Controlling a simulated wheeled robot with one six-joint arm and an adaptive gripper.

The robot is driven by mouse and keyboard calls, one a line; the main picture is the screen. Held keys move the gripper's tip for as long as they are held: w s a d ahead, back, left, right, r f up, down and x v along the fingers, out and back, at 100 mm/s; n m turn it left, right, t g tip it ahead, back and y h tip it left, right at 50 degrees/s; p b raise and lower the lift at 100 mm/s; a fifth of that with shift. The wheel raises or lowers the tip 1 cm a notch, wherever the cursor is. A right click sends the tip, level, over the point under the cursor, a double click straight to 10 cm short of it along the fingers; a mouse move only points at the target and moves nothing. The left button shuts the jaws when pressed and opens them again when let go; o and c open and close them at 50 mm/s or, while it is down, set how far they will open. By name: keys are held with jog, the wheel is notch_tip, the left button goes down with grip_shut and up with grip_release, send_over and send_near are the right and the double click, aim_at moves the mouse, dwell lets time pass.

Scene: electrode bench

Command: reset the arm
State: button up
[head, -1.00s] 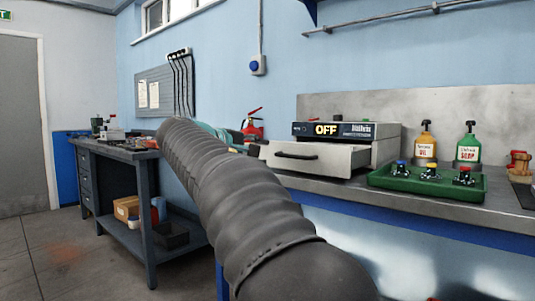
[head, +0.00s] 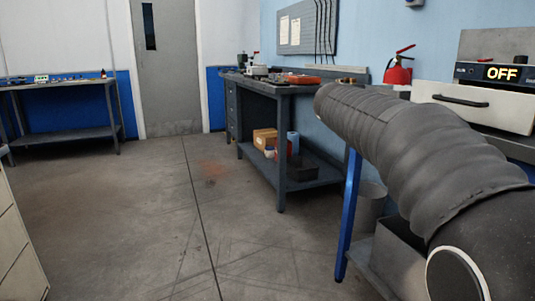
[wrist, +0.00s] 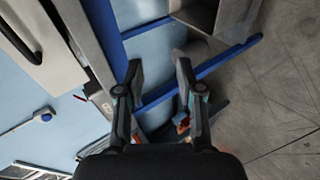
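My gripper (wrist: 160,85) shows in the wrist view with its two dark fingers spread apart and nothing between them. Behind the fingers are a blue bench frame and the pale blue wall. In the head view my arm, in a dark ribbed sleeve, reaches in from the lower right towards the middle; the gripper itself is hidden behind it.
Another bench (head: 60,84) stands far left. The floor (head: 130,220) at left is clear.

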jog(key=s+a+f+m+g+y+p, duration=0.1)
jog(key=s+a+f+y, duration=0.35)
jog(key=s+f, duration=0.3)
jog(key=s+a+f+m+y+p, duration=0.1)
jog(key=s+a+f+y, duration=0.2)
jog(key=s+a+f, duration=0.35)
jog(key=s+a+f+m+y+p, duration=0.1)
jog(key=s, duration=0.7)
jog(key=s+a+f+m+y+p, duration=0.1)
jog(key=s+p, duration=0.1)
jog(key=s, duration=0.7)
jog(key=shift+s+a+f+t, duration=0.25)
jog(key=shift+a+f+t, duration=0.05)
jog(key=shift+t, duration=0.1)
jog(key=shift+d, duration=0.1)
